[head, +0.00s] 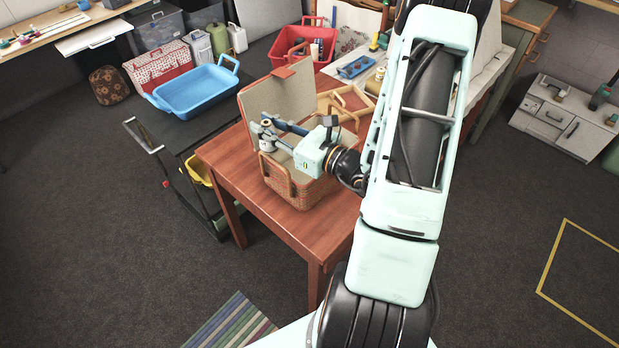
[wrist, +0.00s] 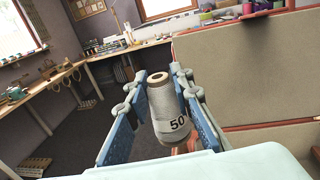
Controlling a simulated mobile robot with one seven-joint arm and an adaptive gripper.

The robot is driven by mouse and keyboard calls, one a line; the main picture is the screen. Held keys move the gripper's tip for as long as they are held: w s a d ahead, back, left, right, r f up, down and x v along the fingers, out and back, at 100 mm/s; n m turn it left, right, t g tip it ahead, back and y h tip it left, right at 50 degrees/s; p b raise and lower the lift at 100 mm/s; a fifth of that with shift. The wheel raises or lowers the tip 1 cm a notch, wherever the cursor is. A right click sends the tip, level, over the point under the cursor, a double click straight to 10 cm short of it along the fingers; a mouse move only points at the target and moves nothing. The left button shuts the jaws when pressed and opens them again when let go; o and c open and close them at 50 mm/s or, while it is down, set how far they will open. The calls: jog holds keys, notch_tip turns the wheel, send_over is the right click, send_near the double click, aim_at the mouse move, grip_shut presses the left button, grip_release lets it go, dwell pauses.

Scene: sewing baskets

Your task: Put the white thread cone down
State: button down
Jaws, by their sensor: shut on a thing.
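The white thread cone (wrist: 163,100), greyish in this light and marked "50", stands between the fingers in the wrist view, its narrow top toward the far side. My gripper (head: 266,134) is shut on it; the fingers also show in the wrist view (wrist: 157,84). In the head view the gripper is over the wicker sewing basket (head: 286,186), in front of its raised lid (head: 281,100). Much of the basket's inside is hidden by my gripper and arm.
The basket stands on a brown wooden table (head: 238,190). A light wooden tray (head: 352,100) is behind it. A blue tub (head: 197,92) sits on a dark cart at the left, and a red bin (head: 297,38) is at the back. The table's front left is clear.

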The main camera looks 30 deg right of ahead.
jog(key=s+d+f+b, duration=0.1)
jog(key=s+d+b, duration=0.2)
jog(key=d+b, duration=0.55)
jog(key=s+d+f+b, duration=0.1)
jog(key=s+d+b, duration=0.2)
jog(key=d+b, duration=0.55)
jog(key=w+a+f, duration=0.4)
jog(key=f, duration=0.2)
jog(key=w+a+f+b, duration=0.1)
jog(key=w+a+f, duration=0.2)
jog(key=f, duration=0.3)
jog(key=shift+w+a+f+h, duration=0.15)
jog(key=shift+w+a+h, duration=0.2)
jog(key=shift+a, duration=0.45)
jog(key=shift+f+b, duration=0.55)
jog(key=shift+b, duration=0.05)
jog(key=shift+s+f, duration=0.1)
